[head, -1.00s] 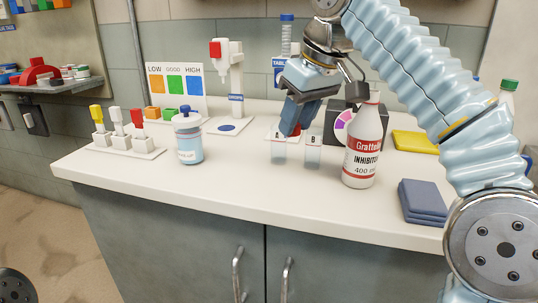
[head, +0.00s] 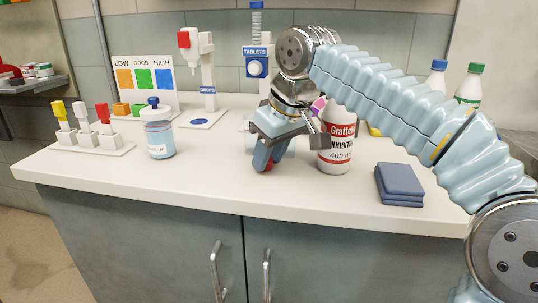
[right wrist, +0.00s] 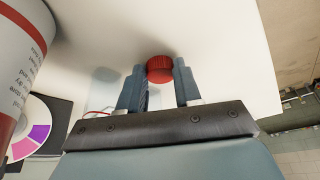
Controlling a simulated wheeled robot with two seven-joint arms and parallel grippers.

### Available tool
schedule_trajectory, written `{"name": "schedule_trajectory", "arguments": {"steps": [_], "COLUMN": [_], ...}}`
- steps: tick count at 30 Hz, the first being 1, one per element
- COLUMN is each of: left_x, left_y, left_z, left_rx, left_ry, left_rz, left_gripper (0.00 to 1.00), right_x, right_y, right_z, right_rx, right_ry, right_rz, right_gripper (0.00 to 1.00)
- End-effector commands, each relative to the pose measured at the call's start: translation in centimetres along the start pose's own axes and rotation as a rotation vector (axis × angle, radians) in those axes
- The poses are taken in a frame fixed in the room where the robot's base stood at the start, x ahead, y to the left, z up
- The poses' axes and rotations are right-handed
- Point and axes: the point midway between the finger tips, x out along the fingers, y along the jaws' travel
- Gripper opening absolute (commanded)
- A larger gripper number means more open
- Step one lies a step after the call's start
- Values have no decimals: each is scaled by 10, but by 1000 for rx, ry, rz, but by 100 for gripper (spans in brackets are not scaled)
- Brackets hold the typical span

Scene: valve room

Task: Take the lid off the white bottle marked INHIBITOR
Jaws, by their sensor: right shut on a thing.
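The white INHIBITOR bottle (head: 337,150) with its red label band stands upright on the counter. Its top is hidden behind my right arm. At the left edge of the right wrist view, part of the bottle (right wrist: 18,60) shows close by. My right gripper (head: 266,160) points down, just left of the bottle and apart from it. It is shut on a red ridged lid (right wrist: 160,69), held between its fingertips low over the counter. I cannot tell whether the lid touches the counter. My left gripper is not in view.
The white counter (head: 215,180) has free room along its front. A blue-capped jar (head: 159,135) stands left of my right gripper. A folded blue cloth (head: 400,182) lies to the right. Behind are a TABLETS dispenser (head: 256,62) and two capped bottles.

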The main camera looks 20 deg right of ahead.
Motion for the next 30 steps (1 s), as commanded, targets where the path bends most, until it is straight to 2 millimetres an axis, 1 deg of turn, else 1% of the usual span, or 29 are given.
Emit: {"name": "schedule_trajectory", "arguments": {"steps": [2,3,7,15,17,19,23,27,30], "left_x": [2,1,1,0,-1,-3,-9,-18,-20], "left_y": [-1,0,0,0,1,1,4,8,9], "left_z": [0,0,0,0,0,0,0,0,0], "left_rx": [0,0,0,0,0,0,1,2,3], "left_ry": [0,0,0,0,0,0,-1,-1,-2], "left_rz": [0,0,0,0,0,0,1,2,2], "left_gripper": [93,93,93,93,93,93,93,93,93], "right_x": [2,2,1,1,-2,-9,-35,-70,-90], "right_y": [0,0,0,0,0,0,0,0,0], "right_z": [1,1,0,0,-1,-1,-2,-3,-2], "right_rx": [0,0,0,0,0,0,-1,0,-1], "right_ry": [0,0,-1,0,0,1,3,4,3], "right_rz": [0,0,0,0,0,0,0,-1,-1], "right_gripper": [1,38,58,59,59,59,59,59,59]}}
